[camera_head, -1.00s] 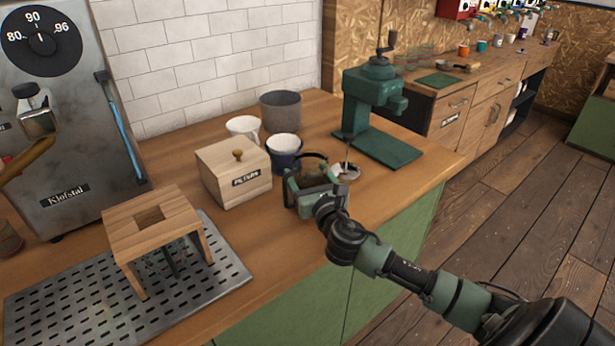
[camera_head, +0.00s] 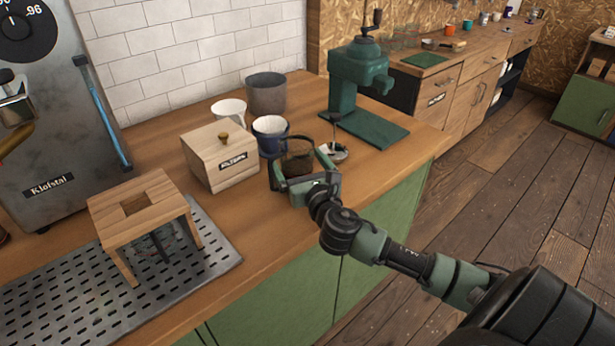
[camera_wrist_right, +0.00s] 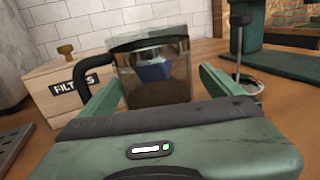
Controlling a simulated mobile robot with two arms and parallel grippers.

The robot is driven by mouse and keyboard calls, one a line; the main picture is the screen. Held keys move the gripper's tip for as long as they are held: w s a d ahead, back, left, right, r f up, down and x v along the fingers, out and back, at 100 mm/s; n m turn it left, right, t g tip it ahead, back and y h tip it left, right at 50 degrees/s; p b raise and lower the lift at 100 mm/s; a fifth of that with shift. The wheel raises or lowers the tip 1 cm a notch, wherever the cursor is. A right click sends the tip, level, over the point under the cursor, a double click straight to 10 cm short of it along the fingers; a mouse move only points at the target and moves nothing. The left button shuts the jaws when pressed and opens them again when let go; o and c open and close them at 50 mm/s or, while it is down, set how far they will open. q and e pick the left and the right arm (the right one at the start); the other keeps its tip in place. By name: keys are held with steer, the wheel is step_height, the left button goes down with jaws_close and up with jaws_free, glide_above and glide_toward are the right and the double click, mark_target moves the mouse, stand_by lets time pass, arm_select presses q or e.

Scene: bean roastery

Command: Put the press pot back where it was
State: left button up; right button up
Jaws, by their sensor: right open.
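The press pot (camera_wrist_right: 155,75) is a glass vessel with dark contents and a black handle, standing on the wooden counter. In the head view the press pot (camera_head: 298,158) is partly hidden behind my right gripper. My right gripper (camera_head: 303,172) is open, its fingers on either side of the pot. In the right wrist view the gripper (camera_wrist_right: 165,97) has a gap beside the glass. A thin rod with a round metal disc (camera_head: 335,150) stands just right of the pot. My left gripper is not in view.
A wooden filter box (camera_head: 222,160), a dark blue cup (camera_head: 270,135), a white cup (camera_head: 229,112) and a grey pot (camera_head: 266,95) stand close behind and left. A green grinder (camera_head: 358,80) stands behind right. A wooden stand (camera_head: 140,205) sits on the drip grate (camera_head: 60,310).

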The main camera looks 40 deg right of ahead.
steer(key=v, duration=0.9)
steer(key=shift+s+r+b, duration=0.1)
steer(key=shift+s+b, duration=0.25)
